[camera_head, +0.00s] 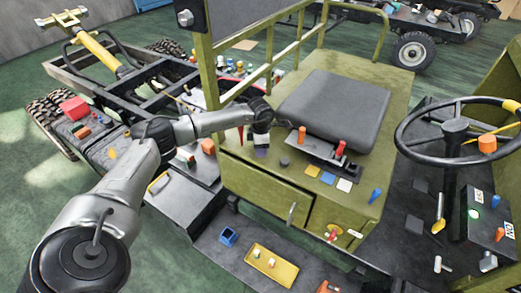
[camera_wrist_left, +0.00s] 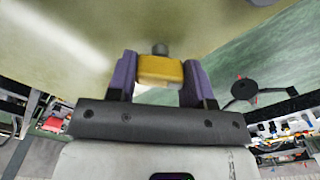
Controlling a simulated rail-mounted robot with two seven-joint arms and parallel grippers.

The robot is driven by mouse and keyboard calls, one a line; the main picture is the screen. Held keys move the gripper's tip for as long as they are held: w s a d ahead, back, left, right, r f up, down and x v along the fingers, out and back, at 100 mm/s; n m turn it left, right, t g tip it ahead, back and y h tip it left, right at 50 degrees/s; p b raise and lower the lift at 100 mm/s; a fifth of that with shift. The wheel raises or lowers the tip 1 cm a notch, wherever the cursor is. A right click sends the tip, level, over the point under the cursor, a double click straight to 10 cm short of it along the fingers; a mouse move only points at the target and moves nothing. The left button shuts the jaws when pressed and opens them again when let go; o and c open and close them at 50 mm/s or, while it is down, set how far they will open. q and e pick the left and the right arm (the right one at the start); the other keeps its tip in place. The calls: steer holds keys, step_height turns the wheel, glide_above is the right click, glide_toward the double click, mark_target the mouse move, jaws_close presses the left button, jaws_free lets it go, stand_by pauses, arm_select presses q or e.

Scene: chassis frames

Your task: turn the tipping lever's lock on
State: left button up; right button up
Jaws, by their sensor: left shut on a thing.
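My left gripper (camera_head: 261,152) is at the upper left edge of the green seat box, left of the black seat. In the left wrist view its purple fingers (camera_wrist_left: 160,76) are shut on a small yellow block (camera_wrist_left: 160,70) with a grey round stub behind it. The block sits close to a pale olive panel. The arm hides this spot in the head view. Levers with an orange knob (camera_head: 302,133) and a red knob (camera_head: 340,148) stand in a black plate beside the seat. I cannot tell which part is the tipping lever. My right gripper is not in view.
The black seat (camera_head: 335,105) and olive rails are right of and above my gripper. A steering wheel (camera_head: 460,135) is at the right. A yellow tray (camera_head: 271,266) and blue box (camera_head: 228,236) lie on the footplate. The green floor at lower left is open.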

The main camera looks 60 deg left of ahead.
arm_select(q)
steer(key=m+b, duration=0.1)
steer(key=m, duration=0.4)
steer(key=shift+m+b, duration=0.3)
steer(key=shift+m, duration=0.8)
steer(key=o, duration=0.9)
step_height(320, 180, up, 14)
steer(key=shift+f+b, duration=0.1)
steer(key=shift+b, duration=0.4)
